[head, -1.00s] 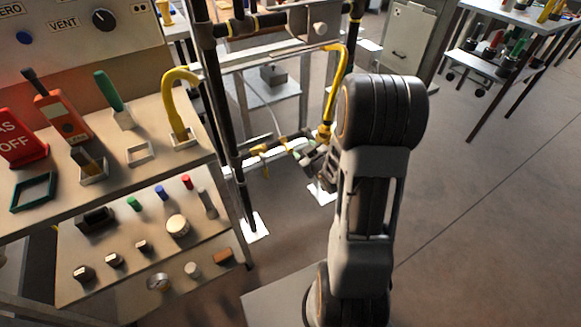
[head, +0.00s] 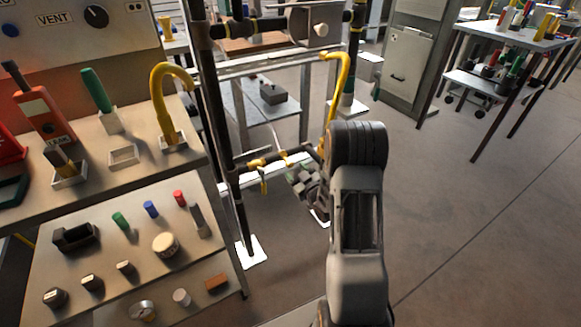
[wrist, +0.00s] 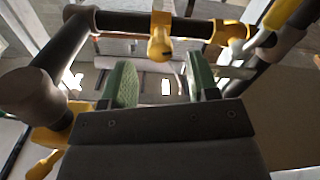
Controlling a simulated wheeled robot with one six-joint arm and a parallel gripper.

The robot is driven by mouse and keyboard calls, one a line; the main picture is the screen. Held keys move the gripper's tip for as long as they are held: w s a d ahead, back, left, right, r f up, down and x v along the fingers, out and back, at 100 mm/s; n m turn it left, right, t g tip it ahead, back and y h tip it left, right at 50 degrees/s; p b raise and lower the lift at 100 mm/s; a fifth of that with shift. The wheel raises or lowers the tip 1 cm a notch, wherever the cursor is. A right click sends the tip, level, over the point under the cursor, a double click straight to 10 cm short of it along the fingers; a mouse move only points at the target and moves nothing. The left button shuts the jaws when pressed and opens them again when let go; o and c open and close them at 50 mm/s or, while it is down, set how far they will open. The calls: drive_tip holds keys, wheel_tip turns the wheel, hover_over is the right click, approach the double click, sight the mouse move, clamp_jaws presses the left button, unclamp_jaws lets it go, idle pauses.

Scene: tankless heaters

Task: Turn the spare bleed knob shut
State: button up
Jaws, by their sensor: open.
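My gripper (wrist: 162,78) is open in the wrist view, its two green-padded fingers apart with nothing between them. A yellow fitting with a round knob-like end (wrist: 160,46) hangs on a dark horizontal pipe (wrist: 195,27), beyond the fingertips and roughly in line with the gap. I cannot tell for sure which fitting is the spare bleed knob. In the head view my gripper (head: 303,176) is beside the low pipe of the rack, partly hidden by my arm. A yellow valve piece (head: 263,178) hangs from that pipe, to the gripper's left.
A bench at left holds a yellow hook (head: 160,100), a green-handled tool (head: 97,90) and a lower shelf with several knobs (head: 165,244). A dark upright pipe (head: 213,100) stands close to my gripper. The floor at right is clear.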

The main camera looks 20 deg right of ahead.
sight(291, 166)
drive_tip(key=shift+w+a+b, duration=0.15)
drive_tip(key=shift+w+b, duration=0.05)
drive_tip(key=shift+w, duration=1)
drive_tip(key=shift+w+a+b, duration=0.15)
drive_tip(key=shift+w, duration=1)
drive_tip(key=shift+d, duration=0.15)
drive_tip(key=c, duration=0.9)
drive_tip(key=shift+c, duration=0.2)
